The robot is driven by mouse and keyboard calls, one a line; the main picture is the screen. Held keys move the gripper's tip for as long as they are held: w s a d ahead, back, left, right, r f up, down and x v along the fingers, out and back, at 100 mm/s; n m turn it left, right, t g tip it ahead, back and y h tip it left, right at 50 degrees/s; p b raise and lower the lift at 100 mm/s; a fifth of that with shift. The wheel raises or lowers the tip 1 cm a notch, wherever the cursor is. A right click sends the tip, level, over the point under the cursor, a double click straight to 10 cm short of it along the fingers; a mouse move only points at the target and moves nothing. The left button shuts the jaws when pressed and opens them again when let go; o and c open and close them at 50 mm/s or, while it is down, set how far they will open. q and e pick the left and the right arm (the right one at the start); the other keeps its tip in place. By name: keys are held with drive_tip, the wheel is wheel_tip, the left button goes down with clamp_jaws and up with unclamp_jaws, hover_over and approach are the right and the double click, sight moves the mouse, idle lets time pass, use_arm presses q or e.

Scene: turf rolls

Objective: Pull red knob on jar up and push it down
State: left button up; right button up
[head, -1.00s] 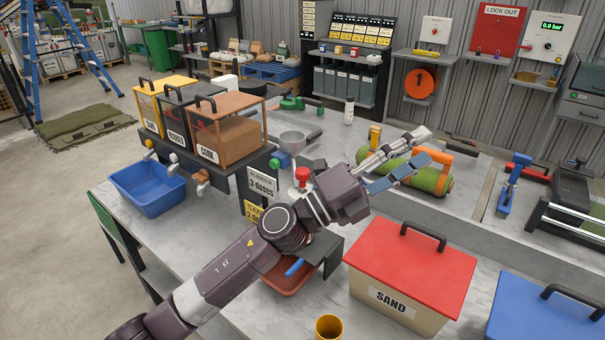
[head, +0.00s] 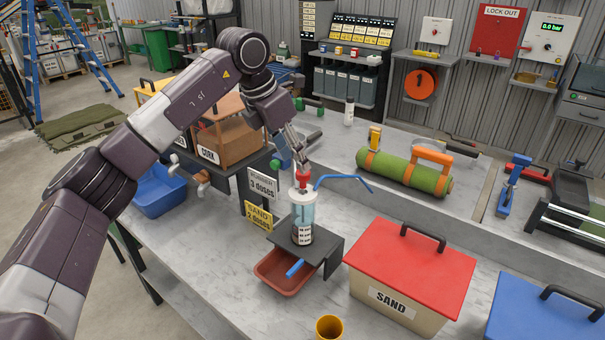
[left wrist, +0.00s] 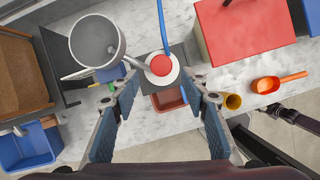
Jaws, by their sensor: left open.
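The jar (head: 302,216) stands upright on a dark stand (head: 327,248). It has a clear bluish body, a white lid and a red knob (head: 303,177) on top. A thin blue bent tube (head: 345,180) runs out from near the lid. My left gripper (head: 293,157) comes down from above, close to the knob. In the left wrist view the red knob (left wrist: 161,65) and round white lid show between and just beyond the open fingers of the left gripper (left wrist: 161,82). I cannot tell whether a finger touches the knob. My right gripper is not clearly seen.
A red tray (head: 282,275) sits under the stand. The CORK bin (head: 228,140) is behind left.

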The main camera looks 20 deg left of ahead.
sight(303, 179)
use_arm(q)
drive_tip(key=p+x, duration=0.1)
drive_tip(key=x, duration=0.4)
drive_tip(key=shift+w+d+f+p, duration=0.15)
drive_tip(key=shift+p, duration=0.2)
drive_tip(key=shift+w+d+f, duration=0.2)
drive_tip(key=shift+f, duration=0.5)
clamp_jaws()
